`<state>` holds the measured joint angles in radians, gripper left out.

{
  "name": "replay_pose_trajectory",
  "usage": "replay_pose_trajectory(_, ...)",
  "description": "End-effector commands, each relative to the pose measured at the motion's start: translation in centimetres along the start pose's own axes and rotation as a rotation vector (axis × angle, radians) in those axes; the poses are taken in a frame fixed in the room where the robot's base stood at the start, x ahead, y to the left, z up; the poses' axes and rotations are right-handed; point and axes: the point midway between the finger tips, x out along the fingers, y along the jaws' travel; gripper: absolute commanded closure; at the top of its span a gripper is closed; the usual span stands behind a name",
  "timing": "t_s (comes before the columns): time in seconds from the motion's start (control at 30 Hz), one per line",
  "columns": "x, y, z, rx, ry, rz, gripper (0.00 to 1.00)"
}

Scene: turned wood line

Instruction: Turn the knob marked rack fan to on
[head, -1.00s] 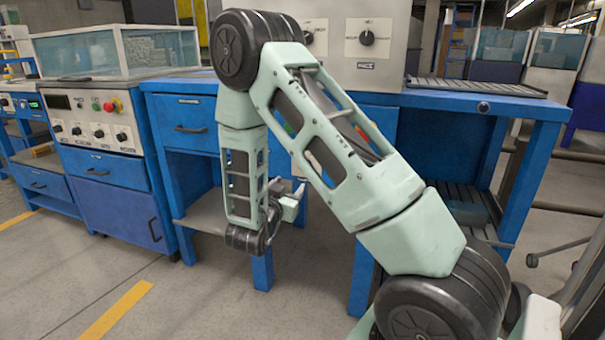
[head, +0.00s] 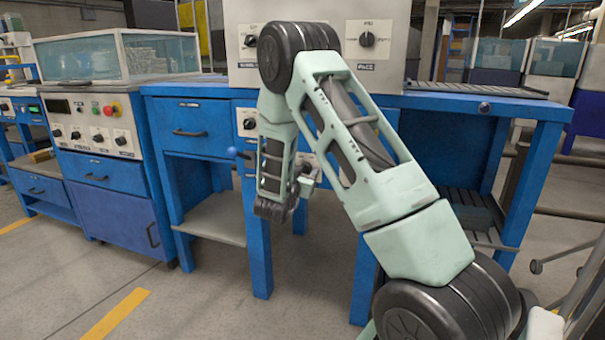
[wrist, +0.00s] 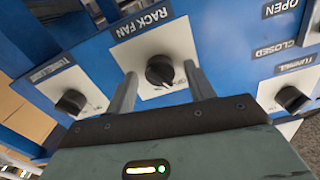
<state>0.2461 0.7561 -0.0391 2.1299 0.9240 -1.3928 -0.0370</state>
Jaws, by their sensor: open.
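The rack fan knob (wrist: 160,71) is black and round, on a white plate labelled RACK FAN on a blue panel in the wrist view. A pale pointer mark on it faces the lower right of that picture; the position words are too small to read. My gripper (wrist: 161,76) is open, with one finger on each side of the knob. I cannot tell whether either finger touches it. In the head view my gripper (head: 309,170) is small, in front of the blue bench, and my arm hides much of the panel there.
Two more knobs flank it in the wrist view, a left one (wrist: 71,102) and a right one labelled TUNNEL (wrist: 291,98). OPEN and CLOSED labels show at upper right. In the head view, a grey control box (head: 385,65) stands on the blue bench (head: 262,255). The floor is clear at lower left.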

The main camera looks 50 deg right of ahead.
Motion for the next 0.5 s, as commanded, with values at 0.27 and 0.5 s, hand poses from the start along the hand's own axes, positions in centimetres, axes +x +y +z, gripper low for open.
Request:
replay_pose_trajectory(0.27,-0.03,-0.01,0.0,0.0,0.0,0.0,0.91)
replay_pose_trajectory(0.5,-0.05,0.0,0.07,0.02,0.0,0.0,0.91)
